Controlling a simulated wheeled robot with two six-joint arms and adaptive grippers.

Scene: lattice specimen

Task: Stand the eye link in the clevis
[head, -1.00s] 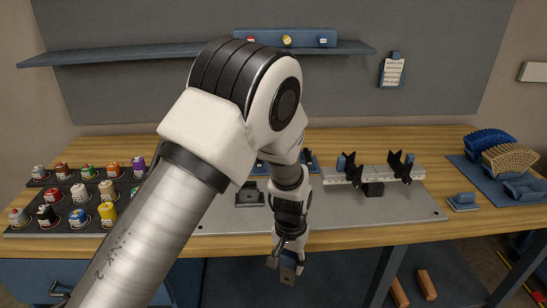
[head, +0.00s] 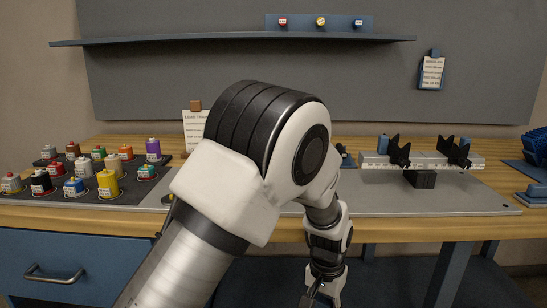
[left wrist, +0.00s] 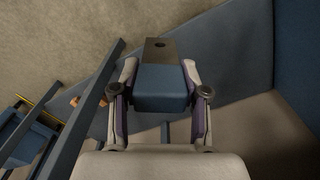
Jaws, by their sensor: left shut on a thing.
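My left gripper (head: 322,290) hangs low in front of the bench's front edge in the head view, at the bottom of the picture. In the left wrist view my left gripper (left wrist: 160,92) is shut on the eye link (left wrist: 161,88). The link has a blue block gripped between the fingers and a dark flat end with a round hole, pointing away from the gripper. In the head view the link is mostly cut off by the picture's bottom edge. I cannot make out the clevis for certain; my left arm covers the middle of the bench. My right gripper is not in view.
A grey plate (head: 470,200) lies on the wooden bench (head: 85,218). A rail with black V-shaped holders (head: 400,152) and a dark block (head: 420,179) stand on it. Several coloured bottles (head: 107,183) stand at left. A drawer (head: 55,262) is below.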

